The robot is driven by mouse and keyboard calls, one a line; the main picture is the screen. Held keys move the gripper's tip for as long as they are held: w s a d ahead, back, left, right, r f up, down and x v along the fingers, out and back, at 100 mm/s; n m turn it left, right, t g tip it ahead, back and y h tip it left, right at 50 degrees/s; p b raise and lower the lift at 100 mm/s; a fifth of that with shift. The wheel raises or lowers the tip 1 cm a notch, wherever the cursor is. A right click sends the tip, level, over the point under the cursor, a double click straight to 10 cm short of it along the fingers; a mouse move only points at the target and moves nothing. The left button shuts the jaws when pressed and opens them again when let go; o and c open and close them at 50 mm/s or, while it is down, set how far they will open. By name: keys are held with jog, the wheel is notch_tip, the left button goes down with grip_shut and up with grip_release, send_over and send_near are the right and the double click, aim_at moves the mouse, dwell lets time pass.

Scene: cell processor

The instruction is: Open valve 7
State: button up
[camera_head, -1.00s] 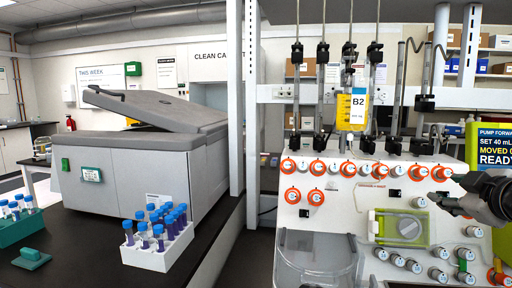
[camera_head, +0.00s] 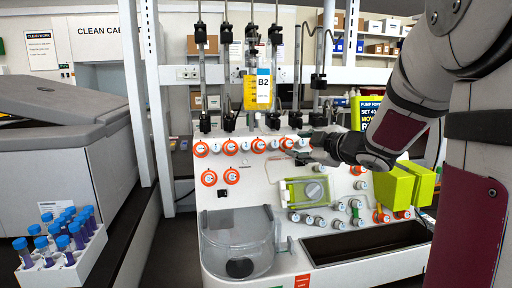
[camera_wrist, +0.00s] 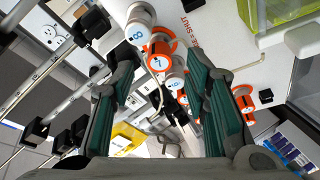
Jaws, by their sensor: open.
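Valve 7 is an orange-collared round knob (camera_head: 287,143) in the upper valve row on the white panel. In the wrist view it shows as an orange-collared knob (camera_wrist: 158,63) whose small number is hard to read, beside the white knob marked 8 (camera_wrist: 138,32). My gripper (camera_head: 308,151) is at the right part of this row, in front of the panel. In the wrist view my gripper (camera_wrist: 160,75) is open, with its green-padded fingers apart and valve 7 ahead between the fingertips. No contact is visible.
Other valve knobs sit close on both sides in the row. A yellow bag marked B2 (camera_head: 258,90) hangs above. A clear basin (camera_head: 238,242) stands at the lower left, with yellow-green boxes (camera_head: 405,185) at right.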

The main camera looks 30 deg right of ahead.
aim_at(291, 144)
jog(key=shift+x, duration=2)
jog(key=shift+c, duration=0.2)
grip_shut()
